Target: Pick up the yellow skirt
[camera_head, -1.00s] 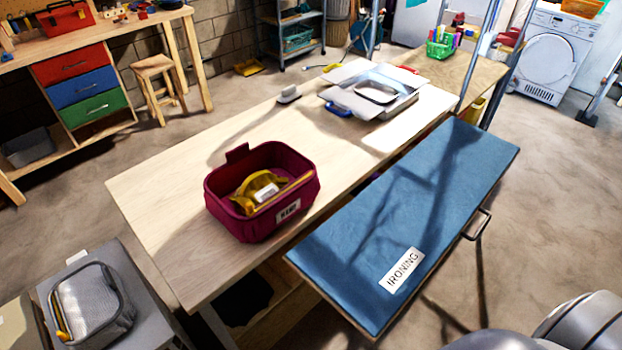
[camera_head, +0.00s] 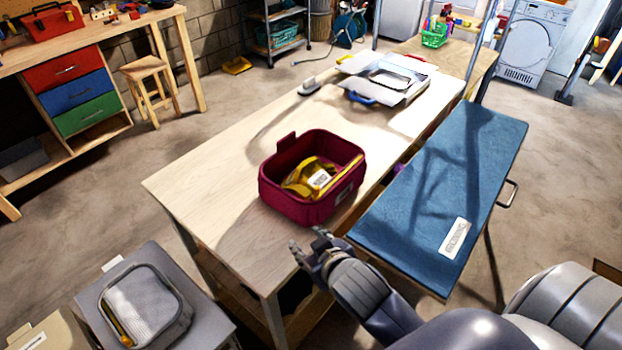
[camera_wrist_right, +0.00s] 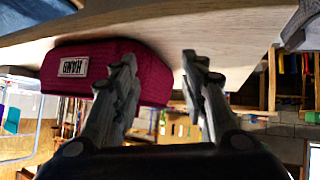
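A yellow cloth item with a white tag (camera_head: 300,184), which fits the yellow skirt, lies bunched inside a maroon basket (camera_head: 292,205) on the wooden table. A yellow edge shows along the basket's right inner side. My right gripper (camera_head: 306,240) is open and empty, near the table's front edge, below and in front of the basket, apart from it. In the right wrist view, which is turned over, the basket (camera_wrist_right: 150,75) with its "HAND" label shows behind the open right gripper (camera_wrist_right: 158,62); the yellow cloth is hidden there. My left gripper is not in view.
A blue ironing board (camera_head: 440,190) stands right of the wooden table (camera_head: 210,180). A grey basket (camera_head: 160,325) with a yellow strip sits at lower left. An iron (camera_head: 308,86) and a white tray (camera_head: 392,78) are farther back. The table is clear left of the maroon basket.

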